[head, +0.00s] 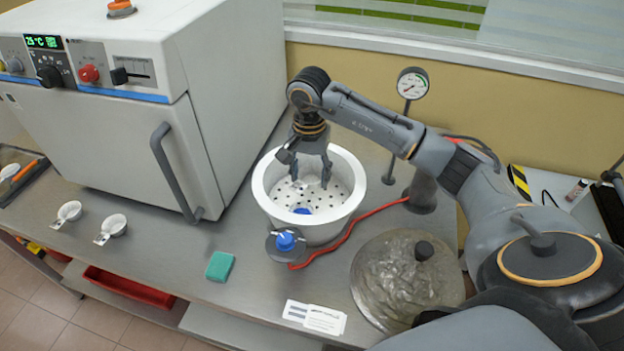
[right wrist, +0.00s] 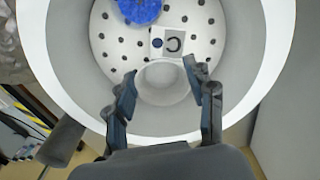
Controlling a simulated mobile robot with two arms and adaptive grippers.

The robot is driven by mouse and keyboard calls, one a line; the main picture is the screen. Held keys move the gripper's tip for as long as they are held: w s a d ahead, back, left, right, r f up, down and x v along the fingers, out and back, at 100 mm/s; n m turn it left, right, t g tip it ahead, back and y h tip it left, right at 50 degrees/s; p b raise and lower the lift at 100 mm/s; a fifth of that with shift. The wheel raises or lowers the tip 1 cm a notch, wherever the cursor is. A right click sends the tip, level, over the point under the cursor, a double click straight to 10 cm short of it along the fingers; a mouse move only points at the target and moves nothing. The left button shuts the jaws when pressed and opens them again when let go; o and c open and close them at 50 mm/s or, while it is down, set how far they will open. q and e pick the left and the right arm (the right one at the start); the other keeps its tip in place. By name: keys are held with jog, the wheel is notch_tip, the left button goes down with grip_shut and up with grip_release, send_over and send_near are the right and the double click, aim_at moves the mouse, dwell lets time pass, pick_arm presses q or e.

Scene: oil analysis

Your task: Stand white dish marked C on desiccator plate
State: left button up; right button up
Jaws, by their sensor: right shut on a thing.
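The white desiccator bowl (head: 262,195) stands open on the bench, with its perforated plate (head: 334,187) inside. My right gripper (head: 308,183) reaches down into the bowl from above. In the right wrist view its fingers (right wrist: 167,92) are shut on the white dish (right wrist: 165,82), one on each side. My left gripper is not in view.
Something blue (head: 302,211) is at the plate's near side. A blue-capped valve (head: 286,241) and red hose (head: 352,224) are outside the bowl. The lid (head: 395,283) lies at right. Two white dishes (head: 68,212) (head: 113,227) and a teal block (head: 219,266) are left. An oven (head: 110,140) stands behind.

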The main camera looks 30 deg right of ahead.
aim_at(312, 181)
jog(key=shift+w+d+f, duration=0.25)
jog(key=shift+d+f, duration=0.1)
jog(key=shift+f, duration=0.15)
notch_tip(312, 181, down, 3)
jog(key=shift+d+f+p, duration=0.1)
jog(key=shift+d+p, duration=0.05)
jog(key=shift+p, duration=0.85)
jog(key=shift+f, duration=0.1)
jog(key=shift+w+f+b, duration=0.1)
jog(key=shift+f+b, duration=0.15)
jog(key=shift+b, duration=0.1)
jog(key=o, duration=1.2)
jog(key=shift+r, duration=0.1)
jog(key=shift+c, duration=0.2)
